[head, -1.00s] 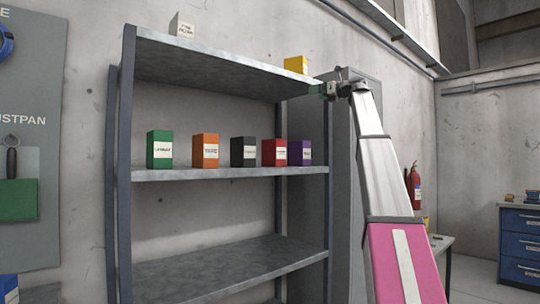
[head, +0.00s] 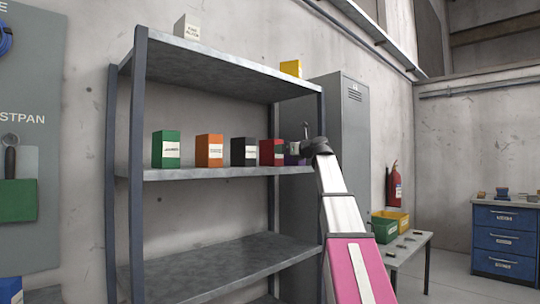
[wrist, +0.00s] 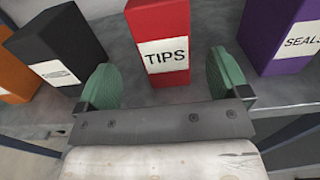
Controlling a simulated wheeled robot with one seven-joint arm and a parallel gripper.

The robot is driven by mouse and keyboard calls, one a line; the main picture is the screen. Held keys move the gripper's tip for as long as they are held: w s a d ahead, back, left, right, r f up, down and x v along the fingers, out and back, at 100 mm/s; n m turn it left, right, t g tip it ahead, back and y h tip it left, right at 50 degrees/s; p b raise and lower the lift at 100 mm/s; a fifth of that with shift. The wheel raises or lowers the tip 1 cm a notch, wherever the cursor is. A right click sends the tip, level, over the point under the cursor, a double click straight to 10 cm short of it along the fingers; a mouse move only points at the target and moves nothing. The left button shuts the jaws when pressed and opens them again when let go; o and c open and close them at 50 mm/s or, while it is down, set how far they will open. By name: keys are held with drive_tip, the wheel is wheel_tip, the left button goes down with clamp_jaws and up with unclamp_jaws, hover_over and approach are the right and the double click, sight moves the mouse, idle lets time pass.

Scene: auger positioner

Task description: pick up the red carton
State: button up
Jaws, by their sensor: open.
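The red carton (head: 266,152) stands upright on the middle shelf, between the black carton and the purple carton. In the wrist view the red carton (wrist: 160,40) carries a white label reading TIPS. My gripper (wrist: 162,85) is open, with one green fingertip on each side of the carton's lower front. The gap between the pads is wider than the carton, and the carton's base lies about between them. I cannot tell how deep the pads reach around it. In the head view my wrist is at the right end of the shelf, partly covering the purple carton.
The black carton (wrist: 58,45) stands close to the left finger and the purple carton (wrist: 280,35) close to the right finger. Orange (head: 209,151) and green (head: 166,149) cartons stand farther left. The upper shelf (head: 215,68) hangs above; the lower shelf (head: 215,270) is bare.

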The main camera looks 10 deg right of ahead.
sight(271, 153)
drive_tip(key=x, duration=0.8)
drive_tip(key=shift+w+d, duration=0.15)
drive_tip(key=c, duration=1.1)
